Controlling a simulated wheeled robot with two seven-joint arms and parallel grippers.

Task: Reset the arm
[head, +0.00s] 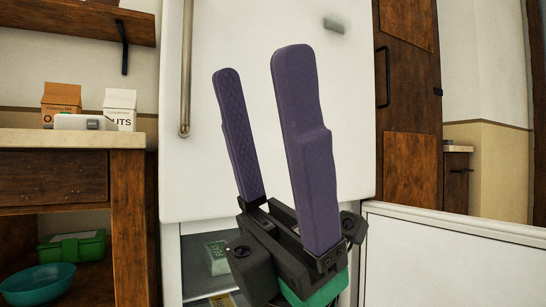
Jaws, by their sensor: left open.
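My left gripper (259,110) fills the middle of the head view, with its two purple fingers pointing up. The fingers are spread apart with nothing between them, so it is open and empty. It stands in front of the white fridge (230,50). The arm behind the gripper is mostly out of the picture. My right gripper is not in view.
The lower fridge door (455,260) stands open at right, and items show inside. A counter (75,138) at left holds two cartons (61,98) and a white appliance. A teal bowl (38,284) and green box (72,247) sit below.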

